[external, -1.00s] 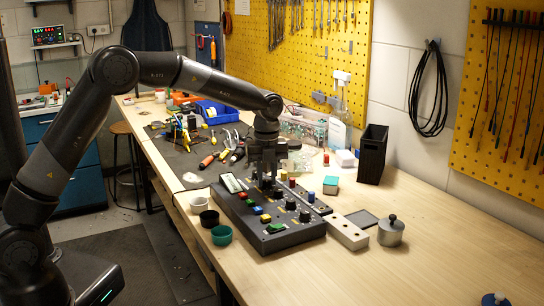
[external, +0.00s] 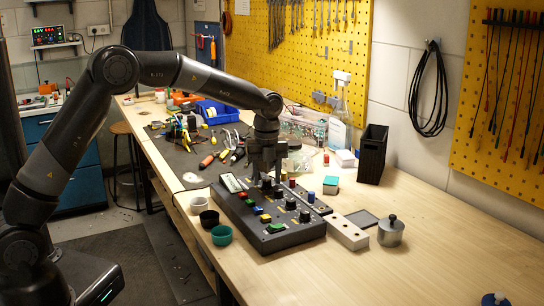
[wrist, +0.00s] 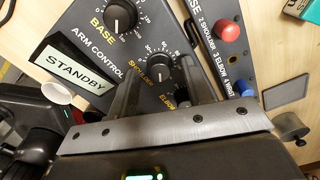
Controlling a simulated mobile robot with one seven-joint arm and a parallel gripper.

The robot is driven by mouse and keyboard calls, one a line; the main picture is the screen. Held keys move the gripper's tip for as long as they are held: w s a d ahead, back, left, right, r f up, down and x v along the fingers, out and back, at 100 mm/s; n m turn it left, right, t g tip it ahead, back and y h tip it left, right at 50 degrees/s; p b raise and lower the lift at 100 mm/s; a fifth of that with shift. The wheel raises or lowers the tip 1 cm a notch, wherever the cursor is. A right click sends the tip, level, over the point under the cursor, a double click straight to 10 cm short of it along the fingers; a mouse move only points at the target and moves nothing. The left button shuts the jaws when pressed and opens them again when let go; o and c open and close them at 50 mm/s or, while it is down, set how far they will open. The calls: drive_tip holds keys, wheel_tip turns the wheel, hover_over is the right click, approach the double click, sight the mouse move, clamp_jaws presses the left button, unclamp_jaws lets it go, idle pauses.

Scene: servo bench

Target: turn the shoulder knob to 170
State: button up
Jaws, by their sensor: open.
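The dark control box (external: 240,214) lies on the bench, with coloured buttons and black knobs. In the wrist view its panel (wrist: 100,52) carries a display (wrist: 75,66) reading STANDBY. My gripper (wrist: 160,80) is open, with one finger on each side near the shoulder knob. I cannot tell whether the fingers touch it. In the external view my gripper (external: 267,178) points down over the box. The elbow knob is partly hidden by the right finger.
The base knob (wrist: 118,16) is close by on the same panel. A strip with red and blue buttons (wrist: 228,32) runs beside the box.

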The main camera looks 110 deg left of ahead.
sight(267, 180)
wheel_tip(267, 180, up, 11)
drive_tip(key=shift+f, duration=0.2)
idle(0.6)
drive_tip(key=w+d+r+n+t+y, duration=0.1)
drive_tip(key=d+r+n, duration=0.3)
drive_tip(key=d, duration=1)
drive_tip(key=w+d+r+n+t+y, duration=0.1)
drive_tip(key=d+r, duration=0.4)
drive_tip(key=d, duration=1)
drive_tip(key=s+d+f+n+t+h, duration=0.1)
drive_tip(key=s+d+f+n, duration=0.2)
drive_tip(key=s+d, duration=0.6)
drive_tip(key=s+d+f+n+t+h, duration=0.1)
drive_tip(key=s+d+f+n+t, duration=0.1)
drive_tip(key=s+d, duration=0.7)
drive_tip(key=d+f+n, duration=0.1)
drive_tip(key=d+n, duration=0.1)
drive_tip(key=d, duration=0.2)
drive_tip(key=shift+d+n+t, duration=0.25)
drive_tip(key=shift+n+t, duration=0.05)
drive_tip(key=shift+n, duration=0.1)
